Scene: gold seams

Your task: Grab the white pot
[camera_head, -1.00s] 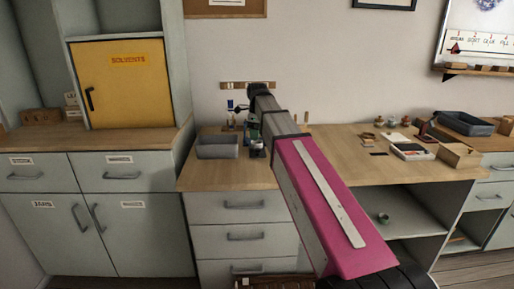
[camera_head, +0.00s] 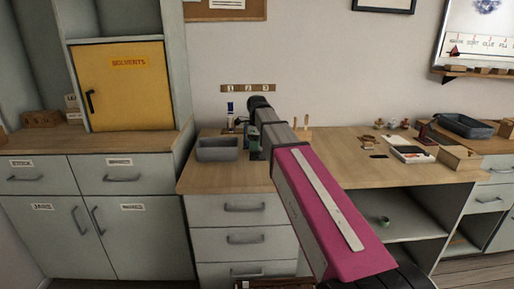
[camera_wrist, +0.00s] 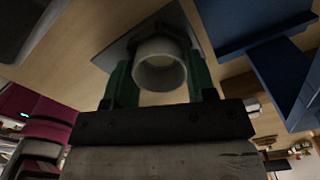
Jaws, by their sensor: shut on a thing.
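The white pot (camera_wrist: 160,68), a small round open-mouthed cup, is between the green fingers of my gripper (camera_wrist: 160,80) in the wrist view. My gripper is shut on it, with a finger on each side. A flat grey square (camera_wrist: 112,48) on the wooden top shows behind the pot; I cannot tell whether the pot touches it. In the head view my gripper (camera_head: 254,142) is over the left part of the workbench (camera_head: 225,180), just right of a grey bin. The pot cannot be made out there, hidden by my arm.
The grey bin (camera_head: 217,149) stands close to the left of my gripper. A blue structure (camera_wrist: 255,25) is close by in the wrist view. The bench middle is mostly clear.

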